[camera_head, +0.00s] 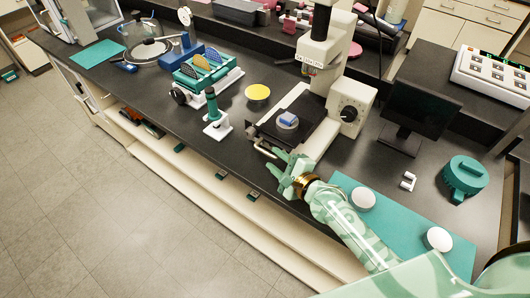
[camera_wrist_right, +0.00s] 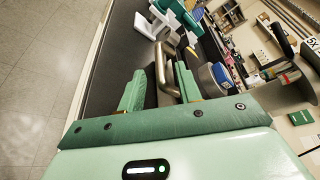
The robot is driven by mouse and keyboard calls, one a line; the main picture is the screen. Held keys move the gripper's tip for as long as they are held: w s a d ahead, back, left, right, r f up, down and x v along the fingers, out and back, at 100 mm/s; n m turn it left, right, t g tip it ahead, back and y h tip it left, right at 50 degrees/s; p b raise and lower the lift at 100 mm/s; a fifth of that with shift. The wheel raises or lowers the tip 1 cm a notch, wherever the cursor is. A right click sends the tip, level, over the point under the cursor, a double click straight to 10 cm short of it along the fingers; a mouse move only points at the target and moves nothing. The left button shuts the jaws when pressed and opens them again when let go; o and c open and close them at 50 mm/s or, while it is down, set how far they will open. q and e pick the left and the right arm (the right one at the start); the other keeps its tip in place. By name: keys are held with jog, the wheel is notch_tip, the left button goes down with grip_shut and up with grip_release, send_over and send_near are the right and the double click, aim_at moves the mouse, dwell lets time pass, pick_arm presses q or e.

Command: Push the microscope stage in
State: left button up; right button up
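The microscope (camera_head: 318,70) is a cream-coloured instrument on the bench. Its dark stage (camera_head: 268,128) sticks out toward the front edge and bears a round holder with a blue block (camera_head: 287,118) on top. A bent metal handle (camera_head: 260,147) is on the stage's front; it also shows in the right wrist view (camera_wrist_right: 162,68). My right gripper (camera_head: 275,162) is at this handle. In the right wrist view my right gripper (camera_wrist_right: 160,88) has its green fingers apart, with the handle's bar between them, nearer the right-hand finger. My left gripper is not in view.
A small teal-and-white stand (camera_head: 214,117) and a yellow disc (camera_head: 258,92) are left of the stage. A teal mat (camera_head: 402,232) with white round pieces lies right of my arm. A dark monitor (camera_head: 418,107) stands right of the microscope.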

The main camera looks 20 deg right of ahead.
aim_at(283, 134)
jog(key=b+x, duration=0.1)
jog(key=x, duration=0.3)
jog(key=shift+w+a+f, duration=0.1)
jog(key=shift+w+a, duration=0.2)
jog(key=shift+w, duration=0.3)
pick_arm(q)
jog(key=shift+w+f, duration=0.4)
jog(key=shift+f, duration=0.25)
pick_arm(e)
grip_shut()
jog(key=w+d+b, duration=0.1)
jog(key=d, duration=0.1)
jog(key=w+d+b, duration=0.1)
jog(key=w+d, duration=0.1)
jog(key=w+d+b, duration=0.1)
jog(key=w+d, duration=0.1)
jog(key=d, duration=0.1)
jog(key=shift+w+f, duration=0.2)
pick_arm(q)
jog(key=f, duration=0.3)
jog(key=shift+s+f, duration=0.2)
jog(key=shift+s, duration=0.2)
pick_arm(e)
jog(key=shift+r, duration=0.1)
grip_release()
